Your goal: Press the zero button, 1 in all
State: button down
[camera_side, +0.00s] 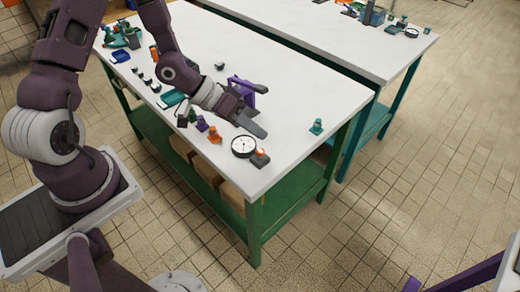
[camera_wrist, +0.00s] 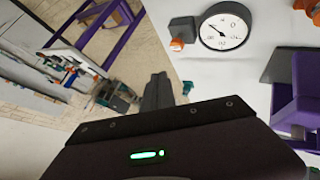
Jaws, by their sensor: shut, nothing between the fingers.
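A round white dial gauge (camera_side: 244,146) with a black rim lies near the table's front corner. Beside it is a small dark grey block (camera_side: 260,160) with an orange button (camera_side: 261,152). In the wrist view the gauge (camera_wrist: 225,27) is at the top, with the grey block (camera_wrist: 182,28) and its orange button (camera_wrist: 176,44) on its left. I cannot read any label on the button. My gripper (camera_side: 262,132) is shut and empty, above the table just behind the gauge. Its dark fingers (camera_wrist: 158,80) show in the wrist view, apart from the button.
A purple holder (camera_side: 243,86) stands behind my gripper. Orange (camera_side: 214,135) and purple (camera_side: 201,124) pieces stand left of the gauge. A green cone-like piece (camera_side: 317,127) is near the right edge. Several small items line the table's left side.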

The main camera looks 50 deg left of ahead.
aim_at(263, 151)
jog(key=shift+f, duration=1.6)
jog(key=shift+f, duration=0.15)
dwell(0.7)
jog(key=shift+f, duration=0.3)
jog(key=shift+f, duration=0.9)
dwell(0.9)
jog(key=shift+r, duration=1.35)
jog(key=shift+r, duration=2.5)
